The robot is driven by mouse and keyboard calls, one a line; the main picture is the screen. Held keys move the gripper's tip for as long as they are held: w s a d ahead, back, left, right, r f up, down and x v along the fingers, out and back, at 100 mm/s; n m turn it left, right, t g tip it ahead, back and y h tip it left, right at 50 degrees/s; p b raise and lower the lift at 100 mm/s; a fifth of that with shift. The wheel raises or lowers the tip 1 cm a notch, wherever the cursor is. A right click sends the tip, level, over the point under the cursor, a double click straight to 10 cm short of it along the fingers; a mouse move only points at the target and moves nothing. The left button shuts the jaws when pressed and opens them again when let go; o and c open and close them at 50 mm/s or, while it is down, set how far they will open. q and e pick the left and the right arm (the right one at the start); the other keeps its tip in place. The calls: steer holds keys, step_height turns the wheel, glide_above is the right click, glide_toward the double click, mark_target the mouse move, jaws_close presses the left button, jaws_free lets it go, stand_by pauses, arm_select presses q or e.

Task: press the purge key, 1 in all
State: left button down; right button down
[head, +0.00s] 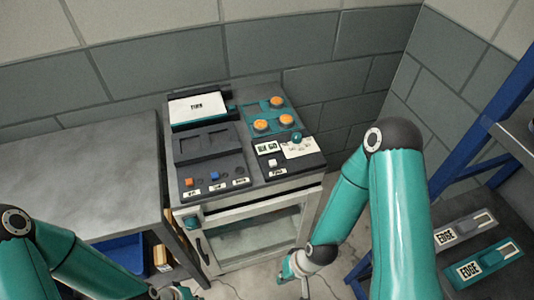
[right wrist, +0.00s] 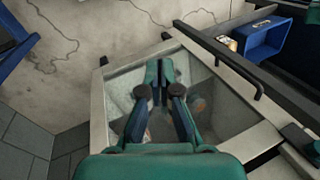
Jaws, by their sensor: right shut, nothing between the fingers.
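The control unit (head: 240,192) stands on a pale cabinet. On its front right panel is a white key (head: 272,162) above a small label (head: 278,171) that may read purge, though the print is blurred. My right gripper (head: 293,268) is low in front of the cabinet, apart from the keys. In the right wrist view its fingers (right wrist: 160,72) are shut and empty. My left gripper (head: 182,292) is partly cut off at the bottom edge.
Round orange knobs (head: 277,102) and a teal ball (head: 297,138) stand behind the right panel's white key. The cabinet's glass front (head: 258,240) is below. A grey bench (head: 80,175) is left; a blue-framed rack (head: 490,125) is right.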

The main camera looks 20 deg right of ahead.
steer(key=m+t+h+p, duration=0.2)
steer(key=m+t+p, duration=0.45)
steer(key=m, duration=1.05)
glide_toward(274, 164)
steer(key=w+a+f, duration=0.1)
steer(key=w+a+f+b, duration=0.1)
steer(key=f, duration=0.1)
steer(key=shift+w+f, duration=0.15)
steer(key=w+r+m+t, duration=0.2)
steer(key=r+m, duration=0.3)
steer(key=r, duration=0.3)
steer(key=shift+w+m, duration=0.3)
steer(key=shift+w, duration=0.55)
steer(key=shift+d, duration=0.15)
step_height(274, 164, down, 8)
steer(key=b, duration=0.7)
steer(key=shift+b, duration=0.3)
steer(key=shift+f+b, duration=0.4)
steer(key=shift+f, duration=0.05)
